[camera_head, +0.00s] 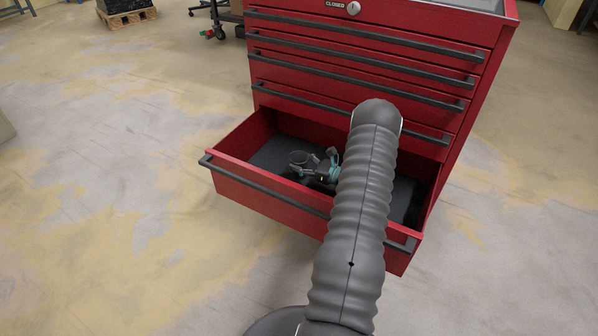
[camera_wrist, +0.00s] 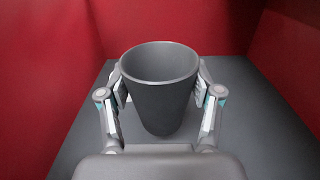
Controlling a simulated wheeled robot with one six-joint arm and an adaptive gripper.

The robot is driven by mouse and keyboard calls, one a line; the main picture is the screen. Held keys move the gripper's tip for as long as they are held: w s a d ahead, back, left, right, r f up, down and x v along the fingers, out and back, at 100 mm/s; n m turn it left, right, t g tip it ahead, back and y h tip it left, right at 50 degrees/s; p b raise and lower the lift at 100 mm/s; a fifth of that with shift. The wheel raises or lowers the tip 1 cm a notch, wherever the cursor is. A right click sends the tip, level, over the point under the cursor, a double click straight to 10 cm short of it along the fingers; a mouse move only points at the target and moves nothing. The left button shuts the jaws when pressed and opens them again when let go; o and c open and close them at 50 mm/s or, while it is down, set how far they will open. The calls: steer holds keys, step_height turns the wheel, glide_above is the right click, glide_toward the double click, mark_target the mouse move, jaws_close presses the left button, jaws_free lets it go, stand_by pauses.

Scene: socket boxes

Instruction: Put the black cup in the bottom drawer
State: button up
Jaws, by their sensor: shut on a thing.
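In the wrist view the black cup (camera_wrist: 160,95) is upright between the two fingers of my gripper (camera_wrist: 160,92), which is shut on its sides. The cup is inside the open bottom drawer, over its dark grey floor (camera_wrist: 75,150). I cannot tell whether the cup's base touches the floor. In the head view the bottom drawer (camera_head: 265,196) is pulled out, and my gripper (camera_head: 315,166) is down inside it. My arm hides part of the drawer, and the cup is hard to make out there.
The red cabinet (camera_head: 370,45) stands behind the drawer, with its upper drawers shut. Red drawer walls (camera_wrist: 45,70) rise close around the gripper. A pallet with a dark load (camera_head: 127,14) and a wheeled cart (camera_head: 215,18) stand at the back. The floor to the left is clear.

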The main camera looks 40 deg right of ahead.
steer(key=shift+w+a+f, duration=0.1)
steer(key=shift+w+f, duration=0.25)
steer(key=shift+w, duration=0.1)
steer(key=shift+f, duration=1.9)
steer(key=shift+f, duration=0.25)
steer(key=o, duration=1.1)
steer(key=shift+r, duration=0.1)
steer(key=shift+r, duration=0.15)
steer(key=v, duration=1.2)
steer(key=shift+b, duration=0.35)
